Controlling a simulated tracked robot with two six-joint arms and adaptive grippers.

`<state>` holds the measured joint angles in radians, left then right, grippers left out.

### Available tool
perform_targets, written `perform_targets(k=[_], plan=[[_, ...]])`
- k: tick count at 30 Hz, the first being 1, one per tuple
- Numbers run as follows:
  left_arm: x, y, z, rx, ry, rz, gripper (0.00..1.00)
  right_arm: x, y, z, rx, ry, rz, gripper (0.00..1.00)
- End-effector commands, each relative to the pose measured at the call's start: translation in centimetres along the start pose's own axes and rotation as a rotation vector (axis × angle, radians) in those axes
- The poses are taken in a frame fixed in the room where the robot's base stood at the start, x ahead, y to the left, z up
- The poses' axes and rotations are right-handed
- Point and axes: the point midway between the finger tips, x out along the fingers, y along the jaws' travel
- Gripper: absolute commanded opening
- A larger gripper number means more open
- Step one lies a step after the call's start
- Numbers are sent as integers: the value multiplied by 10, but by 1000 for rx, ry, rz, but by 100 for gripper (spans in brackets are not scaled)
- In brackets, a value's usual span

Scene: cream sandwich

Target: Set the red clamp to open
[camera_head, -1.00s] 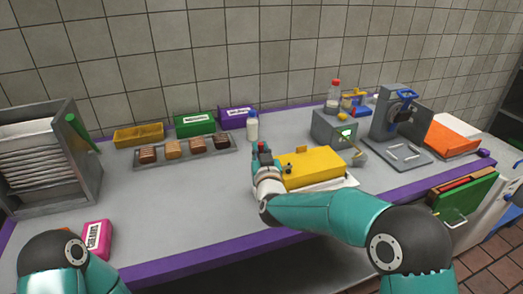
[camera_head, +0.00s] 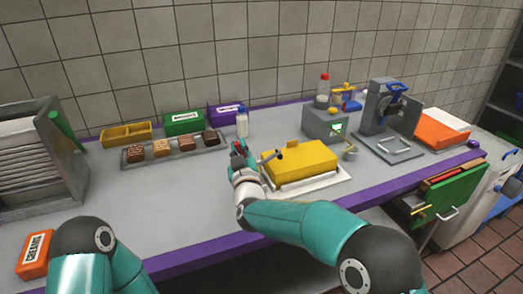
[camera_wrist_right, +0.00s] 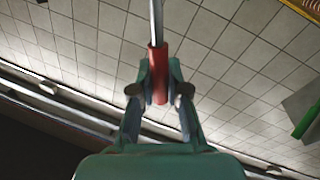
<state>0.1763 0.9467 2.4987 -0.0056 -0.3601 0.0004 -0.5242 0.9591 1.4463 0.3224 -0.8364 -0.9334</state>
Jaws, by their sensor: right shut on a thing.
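My right gripper (camera_head: 238,150) is just left of the yellow box-like fixture (camera_head: 303,158), with a small black-and-metal fitting (camera_head: 272,156) at the box's left end. In the right wrist view the right gripper (camera_wrist_right: 159,90) is shut on a red sleeve (camera_wrist_right: 158,62) around a metal rod (camera_wrist_right: 156,18). The sleeve looks like the red clamp's handle, and the rod runs up out of the picture. In the head view only a little red shows at the fingertips. How the clamp joins the fixture is hidden. My left gripper is out of view.
A tray of brown and tan blocks (camera_head: 215,147) is to the left. A grey box (camera_head: 327,124) and a press (camera_head: 385,105) stand at right.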

Motion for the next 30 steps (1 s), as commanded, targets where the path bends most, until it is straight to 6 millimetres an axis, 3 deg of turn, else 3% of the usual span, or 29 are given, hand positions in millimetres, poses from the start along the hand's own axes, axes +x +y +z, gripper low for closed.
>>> perform_targets(k=[3, 12, 21, 30], plan=[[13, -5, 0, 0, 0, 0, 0, -2, -20, 1, -108, 30, -15, 0], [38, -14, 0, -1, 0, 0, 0, -7, -43, 8, -386, 87, -16, 0], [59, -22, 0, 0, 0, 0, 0, -11, -61, 17, -622, 136, -16, 0], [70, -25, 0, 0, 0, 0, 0, -13, -69, 23, -751, 161, -19, 0]])
